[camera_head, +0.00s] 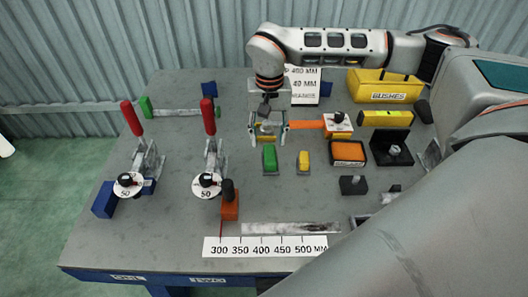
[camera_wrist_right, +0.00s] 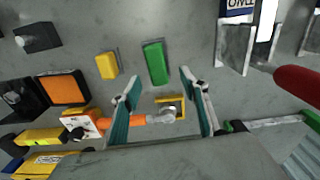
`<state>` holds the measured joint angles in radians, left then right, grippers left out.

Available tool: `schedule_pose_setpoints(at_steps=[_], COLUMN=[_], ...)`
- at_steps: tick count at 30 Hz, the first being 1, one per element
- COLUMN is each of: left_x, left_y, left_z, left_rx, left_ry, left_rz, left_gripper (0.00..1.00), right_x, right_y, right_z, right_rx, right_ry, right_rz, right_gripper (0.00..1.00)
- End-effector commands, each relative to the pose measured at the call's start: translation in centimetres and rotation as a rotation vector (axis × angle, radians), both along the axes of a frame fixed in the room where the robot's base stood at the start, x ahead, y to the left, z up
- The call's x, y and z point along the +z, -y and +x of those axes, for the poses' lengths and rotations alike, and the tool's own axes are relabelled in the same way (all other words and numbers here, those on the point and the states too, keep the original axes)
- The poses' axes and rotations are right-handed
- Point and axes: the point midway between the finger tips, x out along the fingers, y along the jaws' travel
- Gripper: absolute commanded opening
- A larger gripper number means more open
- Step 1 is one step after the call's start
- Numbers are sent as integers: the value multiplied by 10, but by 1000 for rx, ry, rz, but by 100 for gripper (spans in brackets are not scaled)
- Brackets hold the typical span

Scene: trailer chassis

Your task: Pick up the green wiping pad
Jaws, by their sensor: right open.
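The green wiping pad (camera_head: 269,158) lies flat on the grey workbench (camera_head: 180,235), next to a smaller yellow block (camera_head: 303,161). My right gripper (camera_head: 268,128) is open and empty, pointing down above the bench just behind the pad. In the right wrist view the green pad (camera_wrist_right: 155,63) lies just beyond the two spread fingertips (camera_wrist_right: 158,84), roughly in line with the gap between them. The pad is in full view and the fingers appear clear of it. My left gripper is not in view.
An orange-handled tool (camera_head: 307,124) with a yellow frame (camera_wrist_right: 170,107) lies beneath the right gripper. Red-handled clamps (camera_head: 208,118) stand to the left. An orange tray (camera_head: 348,152), a black bracket (camera_head: 391,150) and a yellow bushes bin (camera_head: 385,88) are to the right. A white ruler strip (camera_head: 265,246) lies in front.

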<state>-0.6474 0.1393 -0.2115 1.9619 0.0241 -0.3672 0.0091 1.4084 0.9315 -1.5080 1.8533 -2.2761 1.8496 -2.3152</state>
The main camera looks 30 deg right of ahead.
Motion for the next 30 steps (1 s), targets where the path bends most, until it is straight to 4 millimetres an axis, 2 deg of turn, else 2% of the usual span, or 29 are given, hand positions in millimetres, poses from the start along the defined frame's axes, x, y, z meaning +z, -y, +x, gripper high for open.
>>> schedule_pose_setpoints(at_steps=[5,15,18,25,26,30], left_x=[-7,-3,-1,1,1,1], left_y=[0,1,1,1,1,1], left_z=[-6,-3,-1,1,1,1], left_rx=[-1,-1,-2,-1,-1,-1], left_ry=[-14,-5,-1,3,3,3], left_rz=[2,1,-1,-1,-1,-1], left_gripper=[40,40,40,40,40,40], right_x=[-20,-63,-70,-70,-70,-70], right_y=[0,3,3,3,3,3], right_z=[-1,-4,-3,-3,-3,-3], right_rx=[1,-1,0,0,0,0], right_ry=[-4,-3,-1,0,0,0], right_rz=[0,1,0,0,0,0], right_gripper=[44,44,44,44,39,3])
